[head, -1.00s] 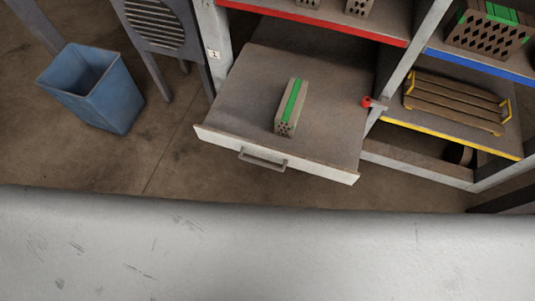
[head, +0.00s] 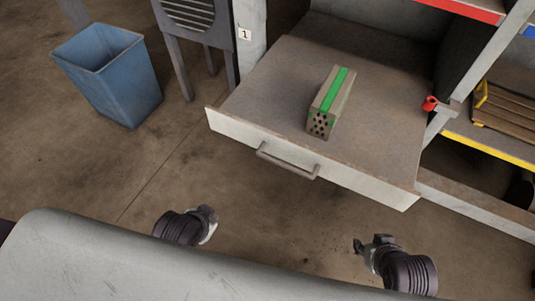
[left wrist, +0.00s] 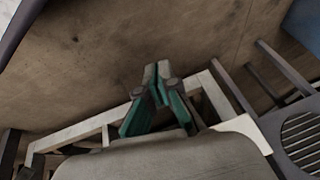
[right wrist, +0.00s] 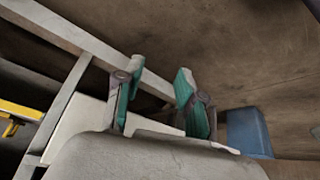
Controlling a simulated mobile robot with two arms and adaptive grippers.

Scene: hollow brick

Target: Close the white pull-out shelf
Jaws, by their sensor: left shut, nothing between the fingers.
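The white pull-out shelf (head: 300,160) is pulled out of the rack, with a grey top, a white front edge and a handle (head: 288,160) on its front. A hollow brick (head: 330,102) with a green stripe lies on it. My left gripper (head: 208,222) is shut and empty, in front of the shelf and apart from its front edge. Its fingertips meet in the left wrist view (left wrist: 157,72). My right gripper (head: 368,245) is open and empty, in front of the shelf's right part and apart from it. Its spread fingers show in the right wrist view (right wrist: 160,78).
A blue bin (head: 108,75) stands on the floor at the left, near a grey slatted unit (head: 188,18). A red knob (head: 430,103) sits on the rack at the shelf's right. A yellow-edged shelf (head: 490,150) is further right. Bare floor lies in front of the shelf.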

